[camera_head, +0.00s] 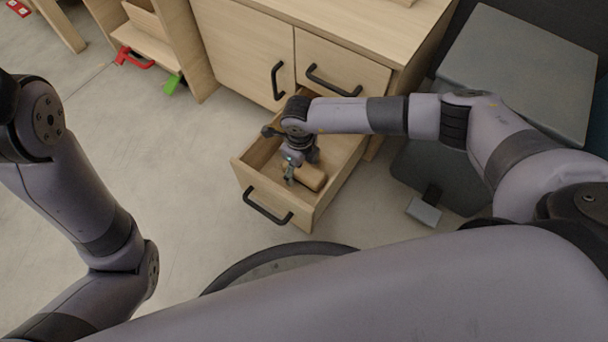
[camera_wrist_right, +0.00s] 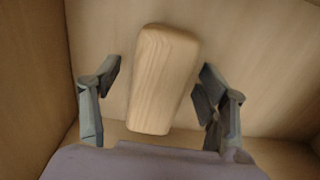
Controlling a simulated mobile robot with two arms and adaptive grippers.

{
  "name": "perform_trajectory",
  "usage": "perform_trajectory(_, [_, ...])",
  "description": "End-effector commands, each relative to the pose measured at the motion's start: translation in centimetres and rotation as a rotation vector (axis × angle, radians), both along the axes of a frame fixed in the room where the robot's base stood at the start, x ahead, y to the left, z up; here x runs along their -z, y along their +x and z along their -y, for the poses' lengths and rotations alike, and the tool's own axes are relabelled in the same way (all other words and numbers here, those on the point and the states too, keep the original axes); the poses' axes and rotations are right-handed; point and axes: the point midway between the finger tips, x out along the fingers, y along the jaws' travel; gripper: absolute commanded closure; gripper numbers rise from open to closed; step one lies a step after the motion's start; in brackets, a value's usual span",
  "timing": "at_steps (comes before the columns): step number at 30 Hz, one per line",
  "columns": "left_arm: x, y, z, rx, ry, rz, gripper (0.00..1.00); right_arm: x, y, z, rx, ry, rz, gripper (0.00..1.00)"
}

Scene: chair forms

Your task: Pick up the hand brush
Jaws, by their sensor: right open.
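The hand brush (camera_head: 307,177) lies in the open lower drawer (camera_head: 333,192) of the wooden cabinet. In the right wrist view its pale wooden back (camera_wrist_right: 162,78) shows between the fingers; any bristles are hidden beneath. My right gripper (camera_head: 290,172) reaches down into the drawer at the brush and covers part of it in the head view. In the right wrist view the right gripper (camera_wrist_right: 157,88) is open, with one finger on each side of the brush and a gap at both sides. My left arm shows at the left, but its gripper is out of view.
The cabinet's closed door and upper drawer (camera_head: 341,75) stand behind the open drawer. A grey chair-like form (camera_head: 515,70) is at the right. A red object (camera_head: 134,60) and a green object (camera_head: 173,83) are at the upper left. The floor left of the drawer is clear.

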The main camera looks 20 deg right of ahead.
Motion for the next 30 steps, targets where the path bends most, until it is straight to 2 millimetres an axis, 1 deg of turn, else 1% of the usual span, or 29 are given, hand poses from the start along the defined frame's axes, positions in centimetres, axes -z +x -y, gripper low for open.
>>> perform_trajectory(1, [0.04, -0.13, 0.01, 0.0, 0.0, 0.004, 0.6, 0.25, 0.01, -0.02, 0.0, 0.0, 0.0, 0.32])
perform_trajectory(8, [-0.12, -0.15, 0.02, -0.001, 0.001, 0.004, 0.6, 0.16, 0.01, -0.02, 0.0, 0.0, 0.0, 0.32])
perform_trajectory(30, [-0.08, -0.12, 0.05, 0.0, 0.001, 0.003, 0.6, 0.15, 0.02, 0.0, 0.0, 0.0, 0.0, 0.8])
